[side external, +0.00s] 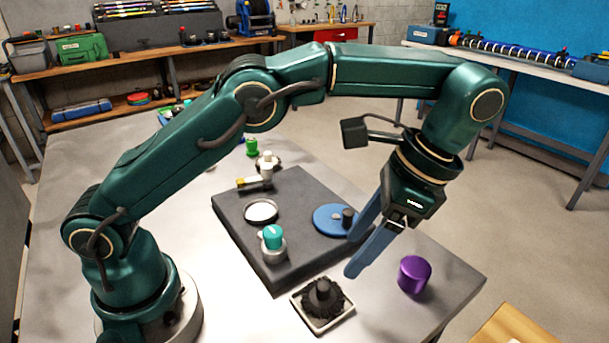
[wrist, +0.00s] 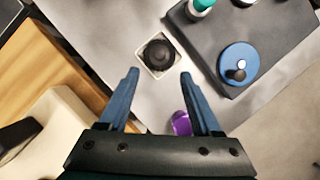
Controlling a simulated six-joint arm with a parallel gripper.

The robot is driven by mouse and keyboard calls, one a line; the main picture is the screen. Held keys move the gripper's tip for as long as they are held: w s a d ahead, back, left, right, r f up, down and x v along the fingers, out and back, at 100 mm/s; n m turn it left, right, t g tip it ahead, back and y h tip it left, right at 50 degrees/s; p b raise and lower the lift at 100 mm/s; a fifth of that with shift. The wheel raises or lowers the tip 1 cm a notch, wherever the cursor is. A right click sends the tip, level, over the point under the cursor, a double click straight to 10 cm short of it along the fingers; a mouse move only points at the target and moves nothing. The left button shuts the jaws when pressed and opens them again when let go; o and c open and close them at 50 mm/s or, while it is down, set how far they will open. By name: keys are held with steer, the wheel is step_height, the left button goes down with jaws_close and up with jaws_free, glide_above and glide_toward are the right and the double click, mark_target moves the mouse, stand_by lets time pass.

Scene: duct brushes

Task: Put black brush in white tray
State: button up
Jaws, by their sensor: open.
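The black brush (side external: 323,295), a dark bristly round with a knob on top, sits upright inside the small square white tray (side external: 303,316) at the table's front. In the wrist view the brush (wrist: 158,52) is seen from above, with the tray's pale rim (wrist: 146,66) around it. My gripper (side external: 357,251) has blue fingers, spread apart and empty. It is above the table, up and to the right of the tray in the side view. In the wrist view the fingertips (wrist: 160,74) point towards the tray, one to each side, apart from the brush.
A dark raised slab (side external: 240,240) behind the tray carries a teal-topped knob (side external: 272,238), a white-rimmed dish (side external: 261,212) and a blue disc (side external: 330,222) with a dark peg. A purple cylinder (side external: 415,274) stands right of the tray. Smaller parts lie behind the slab.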

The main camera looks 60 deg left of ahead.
steer(key=s+a+r+n+t+h, duration=0.2)
steer(key=s+a+r+n+t, duration=0.15)
steer(key=a+r, duration=0.3)
steer(key=s+a+f+n+t+h, duration=0.1)
steer(key=s+a+f+n+t, duration=0.1)
steer(key=s+a+n+t, duration=0.2)
steer(key=shift+s+f+n+t, duration=0.35)
steer(key=shift+s+n+t, duration=0.35)
steer(key=shift+s, duration=0.7)
